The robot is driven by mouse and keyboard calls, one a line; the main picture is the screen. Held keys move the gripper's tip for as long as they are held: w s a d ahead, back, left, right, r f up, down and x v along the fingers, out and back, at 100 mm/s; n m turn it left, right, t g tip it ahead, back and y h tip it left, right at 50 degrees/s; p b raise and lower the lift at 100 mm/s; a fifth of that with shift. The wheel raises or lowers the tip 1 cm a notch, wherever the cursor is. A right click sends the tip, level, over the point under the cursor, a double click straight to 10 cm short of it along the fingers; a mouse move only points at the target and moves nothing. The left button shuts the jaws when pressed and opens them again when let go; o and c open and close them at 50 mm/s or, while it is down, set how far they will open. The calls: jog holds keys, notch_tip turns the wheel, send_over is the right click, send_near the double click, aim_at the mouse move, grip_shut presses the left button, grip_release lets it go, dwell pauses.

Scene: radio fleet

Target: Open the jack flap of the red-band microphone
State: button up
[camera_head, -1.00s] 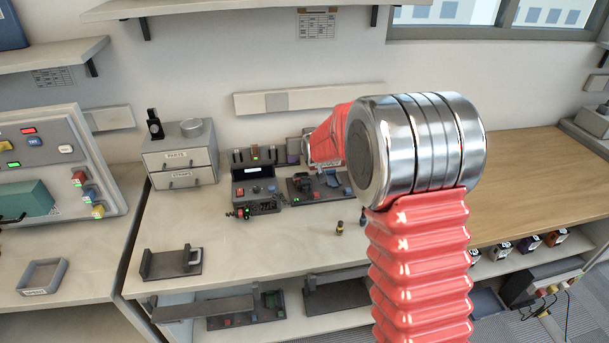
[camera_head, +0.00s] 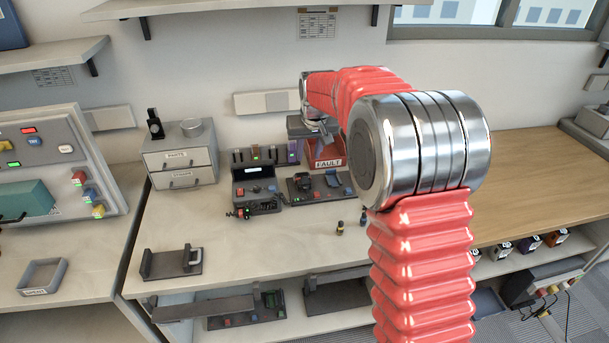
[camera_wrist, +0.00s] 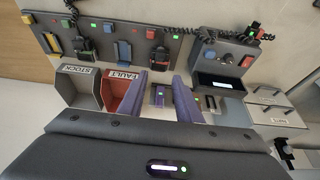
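My gripper (camera_wrist: 160,95) is open and empty in the wrist view, its two purplish-faced fingers spread apart. In the head view my gripper (camera_head: 315,128) hangs above the back of the bench, near the red FAULT bin (camera_head: 326,157). A small dark microphone with red on it (camera_head: 242,213) lies at the front of the grey radio (camera_head: 257,188), beside a coiled cord; it also shows in the wrist view (camera_wrist: 256,30). Other dark handsets sit on the flat board (camera_wrist: 82,48).
A STOCK bin (camera_wrist: 80,90) stands next to the FAULT bin. A rack of small units (camera_head: 268,155) stands behind the radio. Drawers (camera_head: 180,163) stand to the left. A cradle (camera_head: 172,262) sits near the bench's front edge; the bench between is mostly clear.

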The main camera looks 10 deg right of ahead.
aim_at(305, 180)
jog(key=shift+f, duration=0.1)
jog(key=x, duration=1.3)
jog(key=shift+w+f, duration=0.25)
